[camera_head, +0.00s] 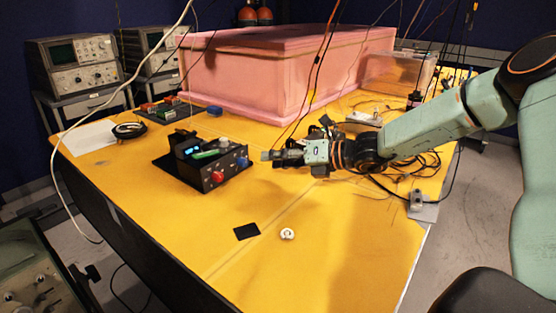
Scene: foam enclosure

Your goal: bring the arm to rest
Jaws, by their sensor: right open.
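My right arm (425,125) comes in from the right and reaches over the yellow table (330,245). Its right gripper (268,156) points left, just right of a black control box, and is open with nothing seen between its fingers. The fingers are small and dark in this view. My left arm and left gripper do not show.
The black control box (205,170) has a red knob. A pink foam enclosure (270,75) stands behind. A black square (246,231) and a small white round part (287,234) lie in front. Loose cables (415,165) lie under my right arm. The table's front is mostly clear.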

